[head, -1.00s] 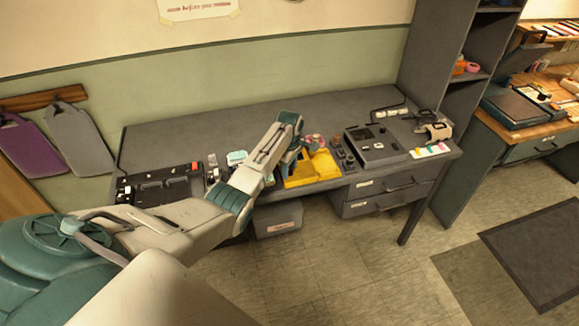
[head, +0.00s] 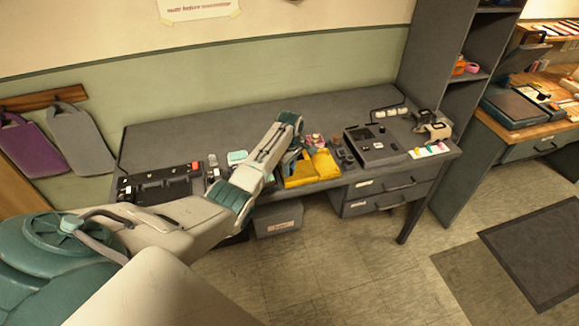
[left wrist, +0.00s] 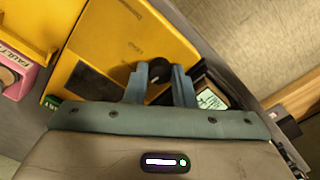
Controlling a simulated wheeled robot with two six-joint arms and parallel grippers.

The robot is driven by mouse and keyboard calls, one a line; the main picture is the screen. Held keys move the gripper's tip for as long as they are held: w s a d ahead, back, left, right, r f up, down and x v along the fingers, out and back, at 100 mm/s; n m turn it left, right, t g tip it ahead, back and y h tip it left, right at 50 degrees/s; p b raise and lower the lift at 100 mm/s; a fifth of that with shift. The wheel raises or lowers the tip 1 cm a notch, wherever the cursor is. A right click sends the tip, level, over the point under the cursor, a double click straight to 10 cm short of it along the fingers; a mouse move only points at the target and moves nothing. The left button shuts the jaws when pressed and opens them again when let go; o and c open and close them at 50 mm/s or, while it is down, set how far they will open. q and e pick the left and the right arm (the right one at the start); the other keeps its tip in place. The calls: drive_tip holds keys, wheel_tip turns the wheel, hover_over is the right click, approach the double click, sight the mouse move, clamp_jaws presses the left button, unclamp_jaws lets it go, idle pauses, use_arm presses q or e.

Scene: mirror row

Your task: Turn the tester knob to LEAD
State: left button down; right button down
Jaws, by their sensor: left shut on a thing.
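The yellow tester (left wrist: 120,40) fills the upper middle of the left wrist view, with faint lettering on its face that I cannot read clearly. Its black knob (left wrist: 160,72) sits between the two fingers of my left gripper (left wrist: 161,86), which is shut on it. The fingers hide part of the knob, so I cannot tell which mark it points to. In the head view my left gripper (head: 288,158) reaches down at the yellow things near the desk's front edge, and my arm hides the knob. My right gripper is not in view.
A pink box marked FAULT (left wrist: 14,70) and a yellow tray (left wrist: 30,20) lie beside the tester. A dark device (head: 376,145) stands to the right on the grey desk (head: 270,118). The desk's back middle is clear.

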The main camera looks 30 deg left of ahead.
use_arm(q)
drive_tip(key=m+p, duration=0.1)
drive_tip(key=m, duration=0.2)
drive_tip(key=shift+r+m, duration=0.1)
drive_tip(key=shift+m, duration=0.2)
drive_tip(key=m+p, duration=0.1)
drive_tip(key=m, duration=0.3)
drive_tip(key=shift+m+p, duration=0.3)
drive_tip(key=shift+p, duration=0.05)
drive_tip(key=m, duration=0.4)
drive_tip(key=shift+p, duration=0.3)
drive_tip(key=shift+m, duration=2.1)
drive_tip(key=c, duration=1.2)
unclamp_jaws()
